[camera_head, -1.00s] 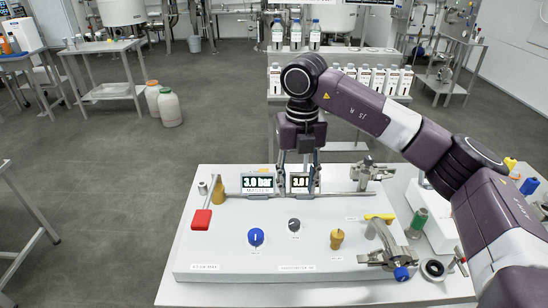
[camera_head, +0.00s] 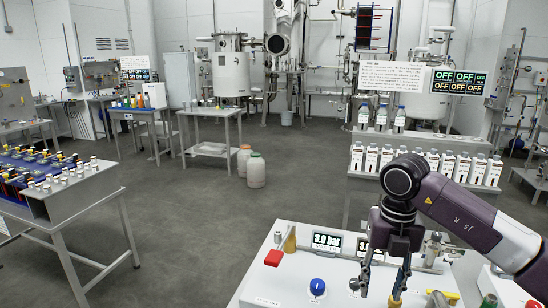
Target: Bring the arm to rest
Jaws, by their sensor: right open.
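My right arm comes in from the right edge, purple and white. Its gripper (camera_head: 381,284) points down over the right part of a white control panel (camera_head: 258,288). The two fingers are apart and nothing shows between them. It partly covers the panel's right-hand display. The left display (camera_head: 327,240) reads 3.0 bar. A red button (camera_head: 273,258) and a blue knob (camera_head: 317,287) are left of the gripper. Whether the fingertips touch anything on the panel cannot be told. My left gripper is out of view.
A shelf rack with several white bottles (camera_head: 372,158) stands behind my arm. A table with small vials (camera_head: 62,200) is at the left. Two lidded containers (camera_head: 256,171) stand on the floor. The grey floor (camera_head: 190,235) between is clear.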

